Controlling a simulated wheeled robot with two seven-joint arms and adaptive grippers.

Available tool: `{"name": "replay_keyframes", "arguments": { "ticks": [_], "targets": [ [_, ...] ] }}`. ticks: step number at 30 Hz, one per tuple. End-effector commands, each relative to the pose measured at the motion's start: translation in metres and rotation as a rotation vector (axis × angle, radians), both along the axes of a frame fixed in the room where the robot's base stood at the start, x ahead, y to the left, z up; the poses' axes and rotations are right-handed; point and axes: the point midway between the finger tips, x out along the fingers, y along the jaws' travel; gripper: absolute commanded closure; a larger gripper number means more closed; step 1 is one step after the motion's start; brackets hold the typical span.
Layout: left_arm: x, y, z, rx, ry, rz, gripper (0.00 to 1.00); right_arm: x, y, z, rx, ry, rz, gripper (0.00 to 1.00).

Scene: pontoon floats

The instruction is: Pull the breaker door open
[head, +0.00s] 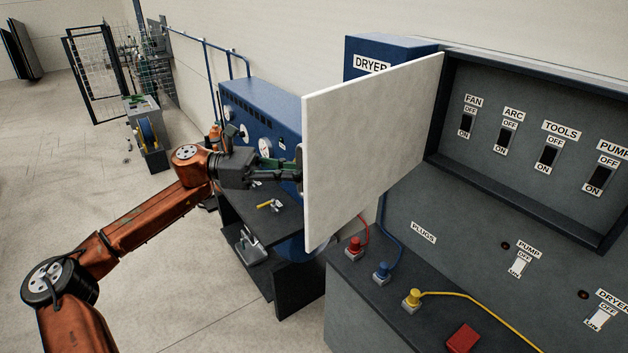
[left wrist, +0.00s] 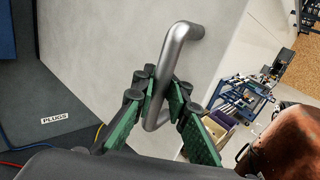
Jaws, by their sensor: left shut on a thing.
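The white breaker door (head: 365,145) stands swung out from the left side of the dark breaker box (head: 525,185), so the box's switches show. It also fills the middle of the left wrist view as a pale panel (left wrist: 100,45). My left gripper (head: 293,171) is at the door's outer edge in the head view. In the left wrist view, a bent metal handle (left wrist: 180,48) passes between the green-padded fingers of my left gripper (left wrist: 160,90), which is shut on it. The handle is mostly hidden in the head view. My right gripper is not in view.
A blue machine with gauges (head: 262,120) stands behind my left arm, above a dark bench (head: 262,222). Red, blue and yellow plugs (head: 412,299) sit on the ledge below the panel, with cables. Open floor (head: 130,290) lies at the left.

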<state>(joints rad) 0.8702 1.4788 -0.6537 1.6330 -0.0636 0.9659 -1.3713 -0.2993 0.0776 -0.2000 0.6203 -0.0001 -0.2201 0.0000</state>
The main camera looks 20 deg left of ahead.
Motion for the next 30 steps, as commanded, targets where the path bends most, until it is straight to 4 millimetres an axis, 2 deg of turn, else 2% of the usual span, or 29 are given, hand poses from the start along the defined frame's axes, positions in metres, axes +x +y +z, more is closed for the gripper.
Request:
{"name": "replay_keyframes", "arguments": {
  "ticks": [15, 16, 23, 30],
  "targets": [
    [0.0022, 0.003, -0.0005, 0.002, 0.001, -0.01, 1.0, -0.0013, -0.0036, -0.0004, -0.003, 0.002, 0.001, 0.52],
    [0.0022, 0.0031, -0.0004, 0.002, 0.001, -0.01, 0.87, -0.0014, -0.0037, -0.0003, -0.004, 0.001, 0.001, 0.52],
    [0.0032, 0.0025, -0.0002, 0.001, 0.0, -0.009, 0.71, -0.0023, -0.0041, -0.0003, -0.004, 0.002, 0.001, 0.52],
    [0.0037, 0.0022, 0.0, 0.001, -0.001, -0.009, 0.71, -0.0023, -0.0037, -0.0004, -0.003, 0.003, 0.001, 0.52]
  ]
}}
